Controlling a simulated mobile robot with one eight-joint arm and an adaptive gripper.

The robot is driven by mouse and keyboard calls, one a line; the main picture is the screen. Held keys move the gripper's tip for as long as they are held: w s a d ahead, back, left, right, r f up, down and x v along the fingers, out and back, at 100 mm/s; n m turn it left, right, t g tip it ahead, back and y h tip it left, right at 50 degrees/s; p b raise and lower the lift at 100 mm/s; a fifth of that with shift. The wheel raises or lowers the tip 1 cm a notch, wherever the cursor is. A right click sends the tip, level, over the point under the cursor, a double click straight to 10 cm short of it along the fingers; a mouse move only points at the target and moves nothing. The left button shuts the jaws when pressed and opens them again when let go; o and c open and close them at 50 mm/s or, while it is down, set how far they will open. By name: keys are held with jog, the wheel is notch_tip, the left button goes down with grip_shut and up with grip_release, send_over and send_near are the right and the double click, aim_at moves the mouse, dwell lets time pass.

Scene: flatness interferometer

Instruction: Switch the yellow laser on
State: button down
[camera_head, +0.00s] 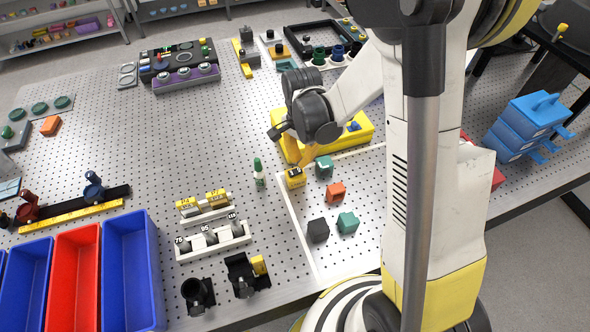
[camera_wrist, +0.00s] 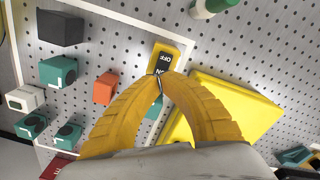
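The yellow laser appears to be the small yellow block with a dark top (camera_wrist: 165,52). In the wrist view its dark face reads OFF at the far end, and an "N" shows at the near end by my fingertips. In the head view it is the small yellow block (camera_head: 295,178) on the perforated table. My gripper (camera_wrist: 157,77) has its two yellow fingers closed together at the tips, with nothing seen between them. The tips are over the near end of the block; I cannot tell whether they touch it. The gripper also shows in the head view (camera_head: 306,156).
A larger yellow box (camera_head: 350,135) lies behind my gripper. Teal (camera_head: 348,222), orange (camera_head: 336,191) and black (camera_head: 317,230) blocks stand nearby inside a white line. A green-and-white bottle (camera_head: 259,172) stands left of the laser.

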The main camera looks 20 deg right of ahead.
aim_at(300, 170)
jog(key=shift+f+b, duration=1.75)
jog(key=shift+f, duration=0.15)
dwell(0.8)
jog(key=shift+r+p, duration=2.3)
jog(key=shift+r, duration=1.3)
jog(key=shift+f, duration=0.1)
